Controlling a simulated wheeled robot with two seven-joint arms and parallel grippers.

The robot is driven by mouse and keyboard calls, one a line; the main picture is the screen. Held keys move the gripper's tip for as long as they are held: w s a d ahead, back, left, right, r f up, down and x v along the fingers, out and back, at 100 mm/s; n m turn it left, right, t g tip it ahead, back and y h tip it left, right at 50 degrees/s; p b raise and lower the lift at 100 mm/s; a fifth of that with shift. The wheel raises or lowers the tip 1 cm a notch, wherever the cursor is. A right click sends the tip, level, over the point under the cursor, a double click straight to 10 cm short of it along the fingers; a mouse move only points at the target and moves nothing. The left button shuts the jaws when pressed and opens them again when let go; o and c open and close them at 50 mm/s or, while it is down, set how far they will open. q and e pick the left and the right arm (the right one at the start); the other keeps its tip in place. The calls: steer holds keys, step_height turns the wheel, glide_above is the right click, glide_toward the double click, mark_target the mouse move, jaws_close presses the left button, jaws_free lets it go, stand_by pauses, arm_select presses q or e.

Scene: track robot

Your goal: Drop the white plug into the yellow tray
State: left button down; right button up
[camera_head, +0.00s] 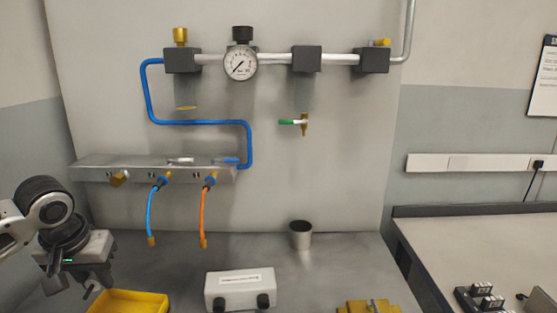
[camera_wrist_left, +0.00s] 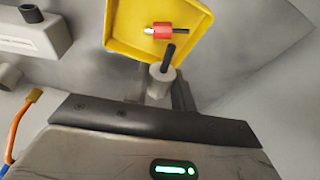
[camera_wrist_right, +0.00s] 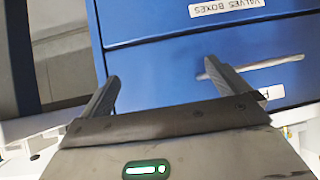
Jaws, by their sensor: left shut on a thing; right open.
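The white plug (camera_wrist_left: 160,84), a pale cylinder with a dark pin, is held between the fingers of my left gripper (camera_wrist_left: 159,92). The yellow tray (camera_wrist_left: 124,30) lies beyond the fingertips in the left wrist view, and the plug's pin overlaps its near edge there. A red piece with a metal tip (camera_wrist_left: 165,31) lies in the tray. In the head view my left gripper (camera_head: 92,283) is at the lower left, just left of the yellow tray (camera_head: 128,302); the plug cannot be made out there. My right gripper (camera_wrist_right: 161,76) is open and empty.
A white box with black knobs (camera_head: 240,287) stands right of the tray. A metal cup (camera_head: 300,236) stands farther back. Blue and orange hoses (camera_head: 203,215) hang from a manifold above. A blue drawer cabinet (camera_wrist_right: 150,65) faces my right gripper.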

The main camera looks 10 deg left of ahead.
arm_select(q)
steer(key=shift+f, duration=1.9)
steer(key=c, duration=1.1)
jaws_free()
steer(key=v, duration=1.6)
steer(key=shift+s, duration=0.1)
